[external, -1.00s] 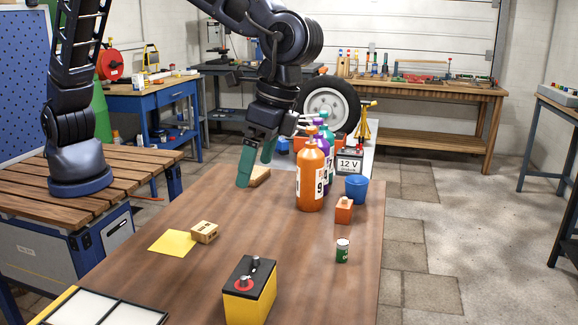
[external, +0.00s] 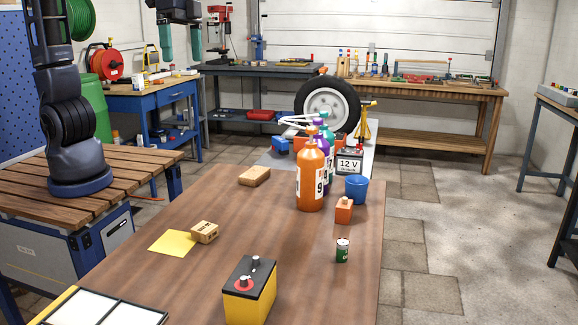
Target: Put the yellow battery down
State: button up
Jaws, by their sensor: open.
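The yellow battery (external: 250,291) stands upright on the near part of the brown table (external: 150,262). It has a black top with two terminals, one with a red ring. My gripper (external: 181,46) is open and empty, raised at the top of the view, well away from the battery. Its two green fingers point down and are apart.
Orange bottle (external: 311,176), blue bucket (external: 357,188), orange block (external: 344,210) and green can (external: 342,250) stand along the table's right side. A small box (external: 205,232) sits by a yellow sheet (external: 172,242). A wooden block (external: 254,176) lies farther back. The table's middle is clear.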

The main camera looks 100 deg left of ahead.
jog(key=s+a+f+t, duration=0.1)
jog(key=s+a+t, duration=0.1)
jog(key=s, duration=0.9)
jog(key=s+a+f+t+y, duration=0.1)
jog(key=s+a, duration=0.4)
jog(key=s, duration=0.6)
jog(key=shift+s+f+t, duration=0.25)
jog(key=shift+f+t, duration=0.15)
jog(key=shift+f, duration=0.1)
jog(key=shift+d, duration=0.1)
